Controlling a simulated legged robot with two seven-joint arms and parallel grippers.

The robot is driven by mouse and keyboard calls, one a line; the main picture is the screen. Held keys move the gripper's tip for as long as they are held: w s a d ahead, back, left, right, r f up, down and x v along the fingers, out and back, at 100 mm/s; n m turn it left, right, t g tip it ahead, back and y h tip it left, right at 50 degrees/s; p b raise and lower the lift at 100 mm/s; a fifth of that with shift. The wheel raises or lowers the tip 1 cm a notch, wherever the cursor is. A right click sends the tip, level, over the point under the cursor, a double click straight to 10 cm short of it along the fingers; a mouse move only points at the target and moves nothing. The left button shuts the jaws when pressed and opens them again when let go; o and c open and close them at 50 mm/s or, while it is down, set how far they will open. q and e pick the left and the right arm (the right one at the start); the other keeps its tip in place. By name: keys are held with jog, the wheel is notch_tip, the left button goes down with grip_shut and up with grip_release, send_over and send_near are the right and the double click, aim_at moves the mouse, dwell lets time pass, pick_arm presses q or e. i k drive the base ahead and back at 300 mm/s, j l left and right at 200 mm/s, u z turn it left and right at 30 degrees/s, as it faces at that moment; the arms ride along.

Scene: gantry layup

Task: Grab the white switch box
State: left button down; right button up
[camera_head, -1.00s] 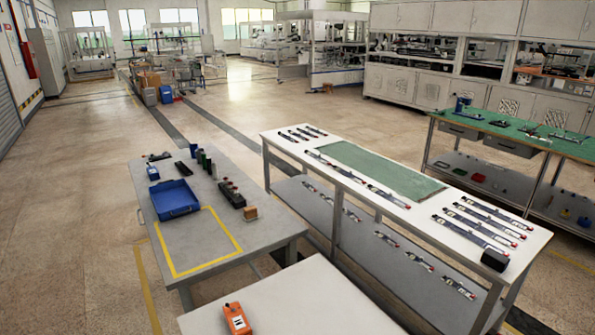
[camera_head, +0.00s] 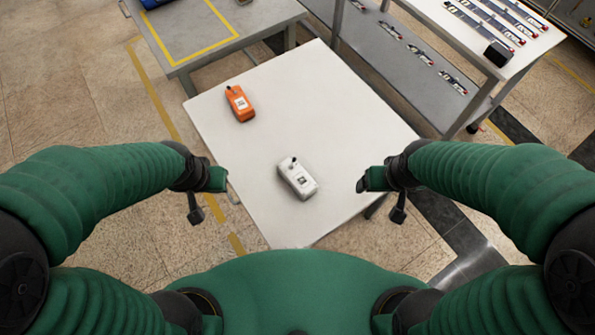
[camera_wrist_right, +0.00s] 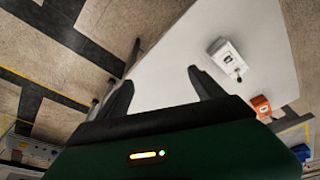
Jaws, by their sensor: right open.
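The white switch box (camera_head: 297,178) lies on the white table (camera_head: 320,100), near its front edge, between my two grippers. It has a dark knob at its far end and a dark marking on top. It also shows in the right wrist view (camera_wrist_right: 226,56), beyond the fingers. My right gripper (camera_head: 362,184) is to the right of the box, apart from it; its two fingers (camera_wrist_right: 162,92) are spread and empty. My left gripper (camera_head: 224,179) is to the left of the box, over the table's left edge; I cannot tell its opening.
An orange box (camera_head: 240,103) lies on the same table, farther back and left. A grey table (camera_head: 205,55) with a yellow taped outline stands behind on the left. A two-level bench (camera_head: 440,60) with strips stands at the back right. The white table is otherwise clear.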

aim_at(304, 186)
jog(key=k+j+z, duration=0.1)
jog(key=j, duration=0.3)
jog(key=k+j+z, duration=0.15)
jog(key=j, duration=0.25)
jog(key=k+j+z, duration=0.1)
jog(key=j, duration=0.3)
jog(key=i+j+z, duration=0.1)
jog(key=j, duration=0.2)
jog(key=i+j+z, duration=0.1)
jog(key=j, duration=0.25)
jog(key=i+j+z, duration=0.25)
jog(key=j, duration=0.4)
jog(key=i+l, duration=0.15)
jog(key=i, duration=0.15)
